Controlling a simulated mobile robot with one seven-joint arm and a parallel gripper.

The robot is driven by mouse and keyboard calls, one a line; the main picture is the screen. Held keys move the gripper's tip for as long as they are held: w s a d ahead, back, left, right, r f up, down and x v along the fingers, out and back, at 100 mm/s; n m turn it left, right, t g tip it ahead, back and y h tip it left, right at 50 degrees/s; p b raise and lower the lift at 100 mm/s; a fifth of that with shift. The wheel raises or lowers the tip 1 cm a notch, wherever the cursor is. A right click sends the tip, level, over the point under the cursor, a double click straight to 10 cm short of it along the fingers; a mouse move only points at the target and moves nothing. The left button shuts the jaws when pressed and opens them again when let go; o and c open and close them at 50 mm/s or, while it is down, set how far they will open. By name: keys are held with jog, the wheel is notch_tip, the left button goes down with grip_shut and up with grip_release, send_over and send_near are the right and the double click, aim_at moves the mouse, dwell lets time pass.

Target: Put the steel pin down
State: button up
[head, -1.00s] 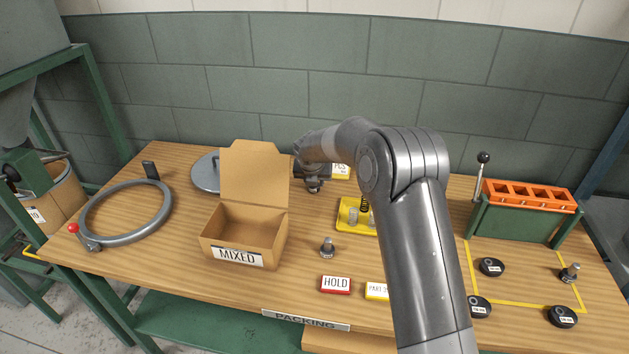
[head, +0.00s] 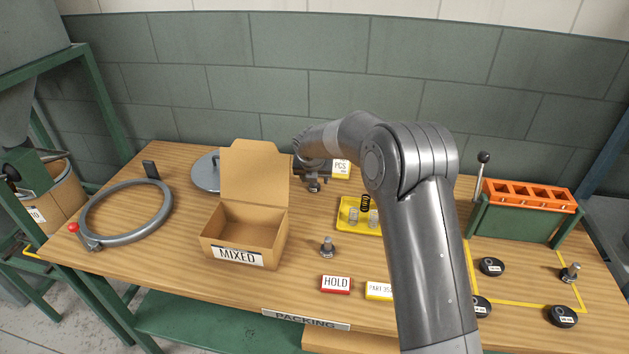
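My gripper (head: 312,172) is at the back of the table, just right of the open cardboard box's raised flap. A small grey metal piece (head: 314,186) shows right under it and looks like a steel pin, upright on or just above the table. I cannot tell whether the fingers are closed on it; they are small and dark. A second steel pin (head: 327,247) stands on the table right of the MIXED box (head: 236,256).
A yellow tray (head: 352,228) with clear cylinders and a dark spring lies partly behind my arm. HOLD (head: 335,285) and PART (head: 379,291) signs stand in front. Black discs (head: 491,267) lie near the orange-topped rack (head: 528,196). A ring fixture (head: 125,238) stands left.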

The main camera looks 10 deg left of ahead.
jog(key=v, duration=1)
jog(key=shift+r, duration=0.15)
jog(key=s+d+r+m+h, duration=0.1)
jog(key=s+d+r+m, duration=0.6)
jog(key=s+d+m, duration=0.3)
jog(key=s+d+r+m, duration=0.7)
jog(key=s+d+m, duration=0.2)
jog(key=d, duration=0.2)
jog(key=s+d+f+m, duration=0.1)
jog(key=s+d+m, duration=0.3)
jog(key=s+m, duration=0.5)
jog(key=s+d+f+m, duration=0.2)
jog(key=s+d+m, duration=0.3)
jog(key=s+m, duration=0.4)
jog(key=s, duration=0.3)
jog(key=shift+s+d+y, duration=0.15)
jog(key=shift+d+y, duration=0.15)
jog(key=shift+o, duration=0.7)
